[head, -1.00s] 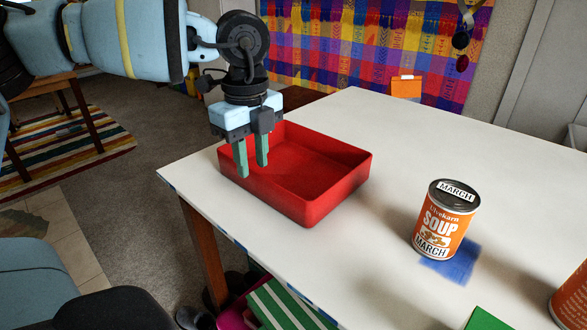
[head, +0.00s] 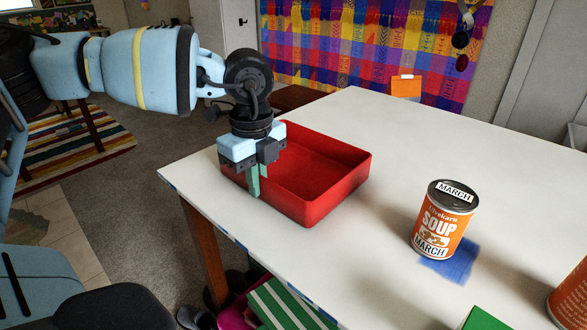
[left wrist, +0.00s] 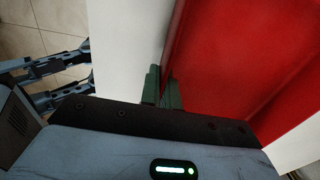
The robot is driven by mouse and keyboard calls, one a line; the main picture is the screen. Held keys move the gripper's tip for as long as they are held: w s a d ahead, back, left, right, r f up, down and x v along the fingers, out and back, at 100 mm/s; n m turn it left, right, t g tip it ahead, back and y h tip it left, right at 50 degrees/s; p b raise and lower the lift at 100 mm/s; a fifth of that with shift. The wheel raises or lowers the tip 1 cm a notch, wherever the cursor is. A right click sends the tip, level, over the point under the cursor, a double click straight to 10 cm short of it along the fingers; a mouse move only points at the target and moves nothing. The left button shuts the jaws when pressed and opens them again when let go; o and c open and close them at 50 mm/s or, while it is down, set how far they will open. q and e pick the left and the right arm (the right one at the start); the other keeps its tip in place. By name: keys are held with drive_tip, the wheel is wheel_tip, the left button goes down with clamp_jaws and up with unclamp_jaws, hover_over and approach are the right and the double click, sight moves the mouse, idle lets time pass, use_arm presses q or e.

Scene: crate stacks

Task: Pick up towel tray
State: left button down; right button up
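The red tray (head: 327,195), an open shallow box, sits on the near left part of the white table and looks empty. My left gripper (head: 254,182) points down at its near left wall, with one finger outside the wall and the other largely hidden behind it. In the left wrist view, the fingers (left wrist: 162,88) are close together with the wall of the red tray (left wrist: 225,60) between them, so the gripper looks shut on that wall. The tray rests on the table. No towel is visible. My right gripper is in neither view.
A soup can (head: 444,222) stands right of the tray beside a blue patch (head: 462,262). Another orange can (head: 572,300) is cut off at the right edge. A green item (head: 484,320) lies at the front. The table's middle (head: 410,150) is clear.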

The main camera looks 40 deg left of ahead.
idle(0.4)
use_arm(q)
wheel_tip(320, 180, up, 18)
idle(0.6)
